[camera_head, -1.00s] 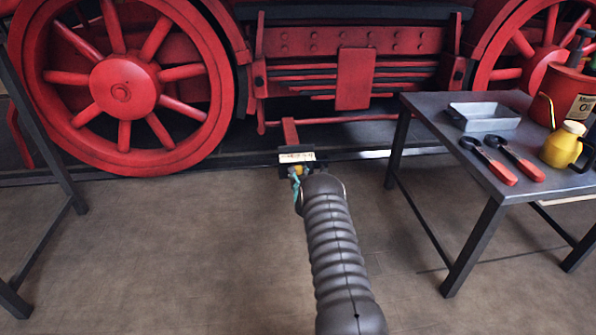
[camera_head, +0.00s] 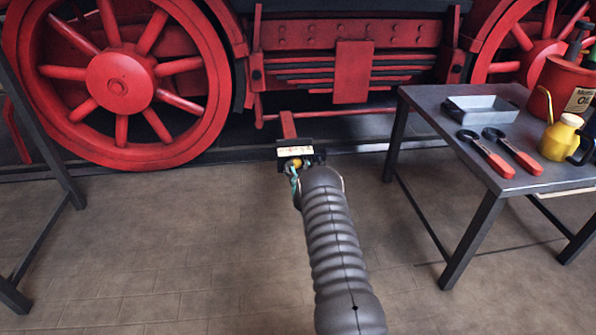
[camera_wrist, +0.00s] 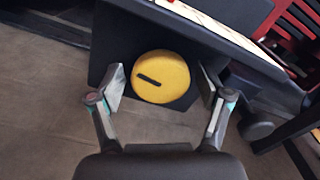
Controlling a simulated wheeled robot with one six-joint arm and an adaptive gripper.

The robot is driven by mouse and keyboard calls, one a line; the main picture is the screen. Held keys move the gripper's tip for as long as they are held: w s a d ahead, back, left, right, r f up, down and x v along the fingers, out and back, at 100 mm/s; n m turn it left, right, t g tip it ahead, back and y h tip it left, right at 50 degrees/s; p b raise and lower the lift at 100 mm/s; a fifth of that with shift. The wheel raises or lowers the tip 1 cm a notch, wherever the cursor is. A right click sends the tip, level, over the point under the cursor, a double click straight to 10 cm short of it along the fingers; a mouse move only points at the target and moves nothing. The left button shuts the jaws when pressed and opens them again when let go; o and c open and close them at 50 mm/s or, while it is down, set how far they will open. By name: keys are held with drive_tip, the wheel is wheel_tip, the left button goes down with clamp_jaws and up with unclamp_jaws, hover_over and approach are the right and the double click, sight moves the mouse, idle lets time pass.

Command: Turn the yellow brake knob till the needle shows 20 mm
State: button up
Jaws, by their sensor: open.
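The yellow brake knob (camera_wrist: 161,77) is round with a dark slot-like mark on its left half, and it sits on a dark block. In the wrist view my gripper (camera_wrist: 163,84) is open, with one finger on each side of the knob and a gap at both sides. In the head view only a small bit of yellow (camera_head: 297,163) shows past my arm. A pale scale plate (camera_head: 295,151) sits above it on the dark block. The scale is seen edge-on in the wrist view, and I cannot read the needle.
A red bar runs from the block back to the red locomotive (camera_head: 345,60). A dark metal table (camera_head: 440,110) stands at right with a grey tray (camera_head: 482,108), red-handled tools (camera_head: 500,155) and a yellow oil can (camera_head: 560,138).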

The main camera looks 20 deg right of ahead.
drive_tip(key=v, duration=1.1)
drive_tip(key=shift+s, duration=0.35)
drive_tip(key=shift+a, duration=0.1)
